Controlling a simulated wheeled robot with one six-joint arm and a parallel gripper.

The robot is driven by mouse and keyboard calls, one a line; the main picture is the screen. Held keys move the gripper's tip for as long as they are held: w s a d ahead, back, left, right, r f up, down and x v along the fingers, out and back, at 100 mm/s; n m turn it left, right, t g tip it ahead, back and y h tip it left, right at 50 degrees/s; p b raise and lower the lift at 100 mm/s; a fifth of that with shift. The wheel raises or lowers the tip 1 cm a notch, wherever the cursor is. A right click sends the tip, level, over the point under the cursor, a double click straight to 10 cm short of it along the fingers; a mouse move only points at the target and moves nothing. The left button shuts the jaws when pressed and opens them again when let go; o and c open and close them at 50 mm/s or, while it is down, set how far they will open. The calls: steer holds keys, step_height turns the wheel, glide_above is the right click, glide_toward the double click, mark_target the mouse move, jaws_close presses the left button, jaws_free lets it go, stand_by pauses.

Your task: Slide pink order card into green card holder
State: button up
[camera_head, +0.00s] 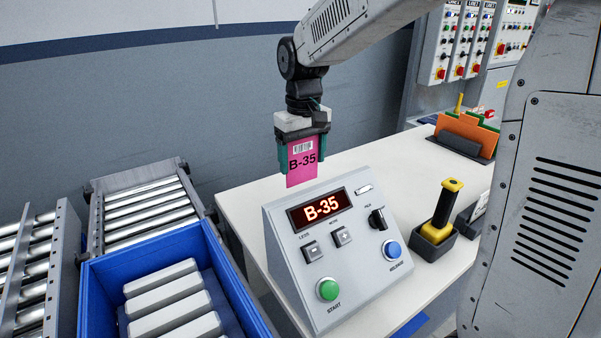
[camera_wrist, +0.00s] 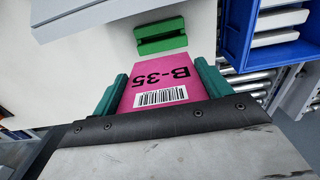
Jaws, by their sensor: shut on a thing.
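My gripper (camera_head: 303,152) is shut on the pink order card (camera_head: 302,170), which is marked B-35 with a barcode. In the head view the card hangs upright above the white table, behind the control console. In the wrist view the card (camera_wrist: 163,80) sits between the green fingers of my gripper (camera_wrist: 160,82). The green card holder (camera_wrist: 161,36) is a small slotted block on the white table. It lies beyond the card's free edge, and the card appears apart from it. The console hides the holder in the head view.
The console (camera_head: 338,250) shows B-35 on its display. A blue bin (camera_head: 100,268) with pale blocks stands at left beside roller conveyors (camera_head: 140,212). A yellow-handled tool (camera_head: 441,215) stands in a dark cradle at right. A rack with orange and green cards (camera_head: 470,132) is farther back.

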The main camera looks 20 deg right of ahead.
mark_target(303, 176)
step_height(303, 176, down, 10)
stand_by(0.7)
steer(key=shift+s+f, duration=0.15)
stand_by(1.3)
steer(key=shift+f, duration=1.35)
steer(key=o, duration=1)
steer(key=shift+r, duration=4)
